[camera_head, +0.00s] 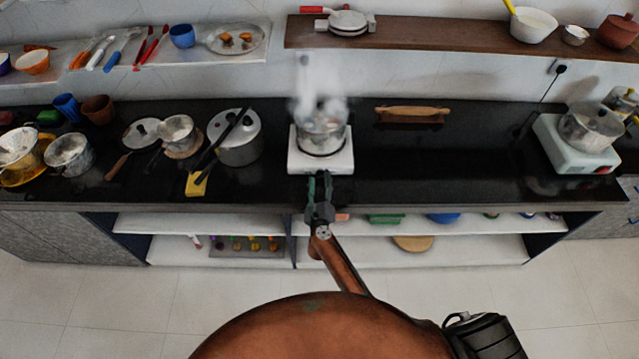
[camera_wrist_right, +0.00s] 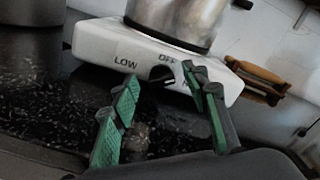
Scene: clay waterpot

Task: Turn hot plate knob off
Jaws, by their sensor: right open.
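The white hot plate (camera_head: 321,163) stands on the black counter with a steaming metal pot (camera_head: 322,128) on it. In the right wrist view the hot plate's front (camera_wrist_right: 103,45) shows the labels LOW and OFF; a third label is mostly hidden. The dark knob (camera_wrist_right: 165,77) sits just below OFF, partly hidden, and its exact angle cannot be told. My right gripper (camera_head: 319,182) is at the hot plate's front; it also shows in the right wrist view (camera_wrist_right: 159,77), its green-padded fingers open with the knob between their tips. I cannot tell whether they touch it. My left gripper is not in view.
A large pot (camera_head: 239,140), several smaller pots and a yellow sponge (camera_head: 196,184) stand to the left. A rolling pin (camera_head: 410,111) lies to the right on the counter (camera_head: 450,150), which is mostly clear there. Open shelves (camera_head: 460,249) are below.

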